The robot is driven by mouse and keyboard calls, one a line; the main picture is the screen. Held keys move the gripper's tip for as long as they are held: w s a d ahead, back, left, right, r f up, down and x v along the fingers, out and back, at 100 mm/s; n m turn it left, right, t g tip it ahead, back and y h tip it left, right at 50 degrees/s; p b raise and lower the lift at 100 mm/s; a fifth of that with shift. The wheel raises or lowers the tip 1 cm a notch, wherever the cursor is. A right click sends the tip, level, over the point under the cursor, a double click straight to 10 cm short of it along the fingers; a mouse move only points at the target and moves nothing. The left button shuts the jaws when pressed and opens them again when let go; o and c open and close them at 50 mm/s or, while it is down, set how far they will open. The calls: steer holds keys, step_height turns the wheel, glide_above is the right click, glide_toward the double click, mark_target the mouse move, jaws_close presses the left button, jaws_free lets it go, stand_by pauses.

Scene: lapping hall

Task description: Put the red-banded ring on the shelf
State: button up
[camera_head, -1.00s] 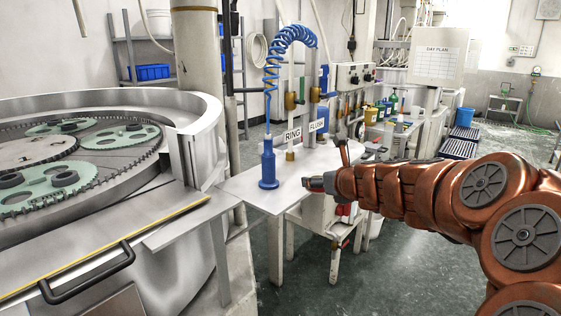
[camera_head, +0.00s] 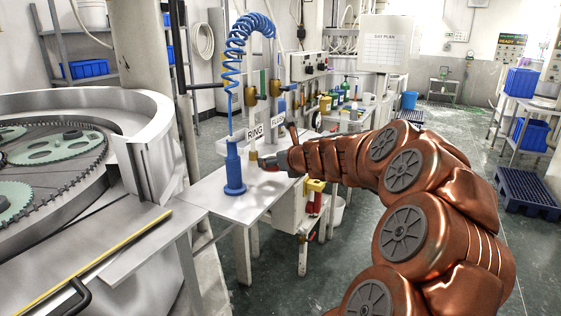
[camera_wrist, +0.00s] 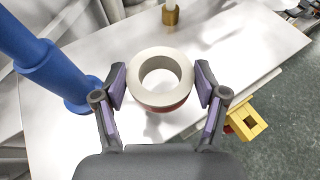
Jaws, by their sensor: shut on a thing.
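The red-banded ring (camera_wrist: 158,98) is a thick cream ring with a red band low on its outer side. In the wrist view my gripper (camera_wrist: 160,88) is shut on it, one purple pad at each side, and holds it over the white bench (camera_wrist: 60,135). In the head view my gripper (camera_head: 273,161) is above the bench, just right of the blue nozzle; the ring is too small to make out there. A grey shelf unit (camera_head: 58,62) stands at the back left and a rack (camera_head: 527,102) at the right; I cannot tell which is the task's shelf.
The blue nozzle (camera_head: 234,172) stands upright on the bench under a coiled hose, close left of my gripper. RING (camera_head: 254,133) and FLUSH signs stand behind. The lapping machine (camera_head: 130,150) fills the left. A blue pallet (camera_head: 527,190) lies by the rack. Floor in the middle is open.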

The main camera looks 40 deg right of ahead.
steer(key=w+d, duration=0.1)
steer(key=d, duration=0.1)
steer(key=w+d, duration=0.1)
steer(key=d, duration=0.1)
steer(key=w+d+p, duration=0.1)
steer(key=w+d, duration=0.1)
steer(key=shift+d+f, duration=0.25)
steer(key=shift+f, duration=0.05)
steer(key=shift+w+d+f, duration=0.15)
steer(key=shift+w+f, duration=0.05)
steer(key=shift+f, duration=1.6)
steer(key=shift+f, duration=0.15)
steer(key=o, duration=1.3)
steer(key=shift+o, duration=0.2)
